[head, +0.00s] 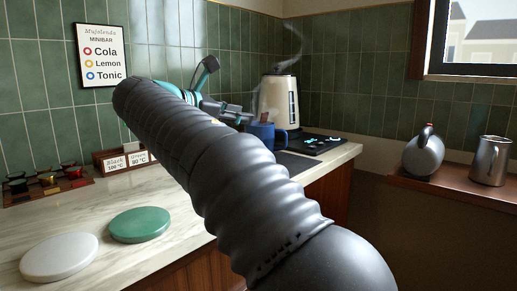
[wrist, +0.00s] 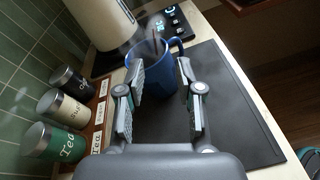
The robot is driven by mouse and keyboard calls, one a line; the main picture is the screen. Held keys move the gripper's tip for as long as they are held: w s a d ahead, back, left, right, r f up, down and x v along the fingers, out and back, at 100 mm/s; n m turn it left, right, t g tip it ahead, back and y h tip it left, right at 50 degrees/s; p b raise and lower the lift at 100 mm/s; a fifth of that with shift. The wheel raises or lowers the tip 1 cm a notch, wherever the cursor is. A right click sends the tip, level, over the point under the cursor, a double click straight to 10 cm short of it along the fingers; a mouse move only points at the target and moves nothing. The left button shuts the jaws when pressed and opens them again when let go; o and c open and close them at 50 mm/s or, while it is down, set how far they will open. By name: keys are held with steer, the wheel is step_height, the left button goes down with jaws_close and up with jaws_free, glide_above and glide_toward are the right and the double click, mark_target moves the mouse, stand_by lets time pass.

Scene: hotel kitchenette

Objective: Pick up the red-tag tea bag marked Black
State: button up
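A dark wooden tray (head: 20,198) at the far left of the head view holds several small dark, gold and red items; a red one (head: 74,173) sits at its right. I cannot read a mark on it or tell whether it is the tea bag. Beside the tray, a wooden holder (head: 103,166) carries cards reading Black 100 °C and a second, partly legible one with 80 °C. My gripper (wrist: 162,78) is open, with nothing seen between its fingers. The blue mug (wrist: 166,84) is beyond the fingertips in the wrist view; in the head view the mug (head: 264,133) is partly hidden by my arm.
A cream kettle (head: 281,102) steams at the back, by a black panel (head: 318,143). Tea (wrist: 62,143), sugar (wrist: 65,108) and coffee (wrist: 72,78) canisters stand along the wall. A dark mat (wrist: 238,115) lies under the mug. White (head: 58,257) and green (head: 140,224) discs lie in front.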

mark_target(264, 113)
steer(key=shift+w+a+r+x, duration=0.1)
steer(key=shift+w+r+x, duration=0.05)
steer(key=shift+x, duration=2.3)
steer(key=shift+w+a+r+x, duration=0.1)
steer(key=shift+x, duration=2.3)
jaws_close()
